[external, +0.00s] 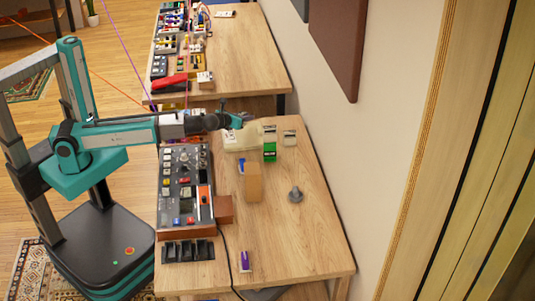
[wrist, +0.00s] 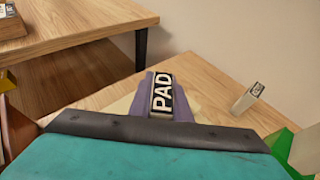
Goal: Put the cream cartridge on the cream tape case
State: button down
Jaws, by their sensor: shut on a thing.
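My gripper (external: 236,121) is shut on the cream cartridge, over the back of the near table. In the wrist view a piece with a black PAD label (wrist: 161,95) sits between greyish-purple sides, just past the dark front edge of my gripper. Most of the held cartridge is hidden by my gripper. A cream block, seemingly the cream tape case (external: 240,140), lies just below my gripper in the external view. Cream edges (wrist: 122,104) show beside the labelled piece in the wrist view. I cannot tell whether cartridge and case touch.
A small cream labelled piece (external: 290,137) stands to the right, also in the wrist view (wrist: 246,99). A green piece (external: 270,152) is nearby. A cardboard-coloured block (external: 253,182), a grey knob-like piece (external: 295,195) and a control panel (external: 185,185) occupy the table. Its right front is clear.

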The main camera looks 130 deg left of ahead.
aim_at(248, 130)
jog(key=shift+w+a, duration=0.2)
jog(key=shift+a, duration=0.15)
jog(key=shift+f, duration=1.75)
jog(key=shift+f, duration=0.2)
jog(key=c, duration=1.9)
grip_release()
jog(key=shift+r, duration=0.1)
jog(key=shift+d+r, duration=0.1)
jog(key=shift+r, duration=0.05)
jog(key=v, duration=1.2)
